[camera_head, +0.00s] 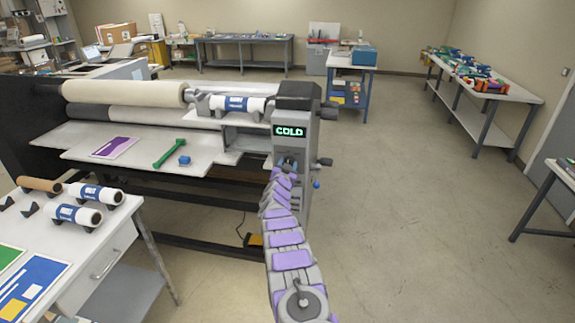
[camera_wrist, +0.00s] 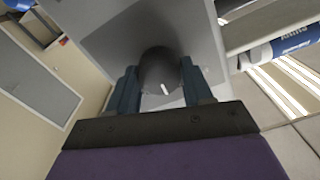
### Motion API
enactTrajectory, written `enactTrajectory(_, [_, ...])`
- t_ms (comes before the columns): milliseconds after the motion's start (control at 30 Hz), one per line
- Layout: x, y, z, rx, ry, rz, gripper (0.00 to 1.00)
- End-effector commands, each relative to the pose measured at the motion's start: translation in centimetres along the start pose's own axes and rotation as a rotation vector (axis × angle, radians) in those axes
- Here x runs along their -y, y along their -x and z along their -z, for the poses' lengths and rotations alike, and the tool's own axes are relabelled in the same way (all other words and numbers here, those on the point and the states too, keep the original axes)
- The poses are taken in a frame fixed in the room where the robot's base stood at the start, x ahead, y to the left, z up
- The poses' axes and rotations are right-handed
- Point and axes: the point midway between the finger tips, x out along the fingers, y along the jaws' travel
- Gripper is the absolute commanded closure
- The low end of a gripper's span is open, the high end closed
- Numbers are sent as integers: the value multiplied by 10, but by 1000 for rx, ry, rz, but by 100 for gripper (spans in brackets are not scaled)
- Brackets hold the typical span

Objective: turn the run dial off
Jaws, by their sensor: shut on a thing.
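The run dial (camera_wrist: 158,72) is a dark round knob with a small white mark, on the grey control column (camera_head: 290,130) of the laminator. In the wrist view my gripper (camera_wrist: 160,85) has one finger on each side of the dial and is shut on it. In the head view my arm reaches the column's front below the lit display (camera_head: 289,131), which reads "COLD". There my gripper (camera_head: 286,162) is small and the dial is largely hidden behind it. I cannot read the dial's setting.
A white table (camera_head: 130,205) with rolls stands at left. A blue-tipped lever (camera_head: 316,184) is on the column's right.

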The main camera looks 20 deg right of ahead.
Motion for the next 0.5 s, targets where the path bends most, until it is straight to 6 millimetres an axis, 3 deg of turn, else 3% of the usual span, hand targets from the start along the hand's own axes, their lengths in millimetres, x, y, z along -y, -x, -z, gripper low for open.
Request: enactTrajectory(500, [-1, 0, -3, 5, 108, -1, 80])
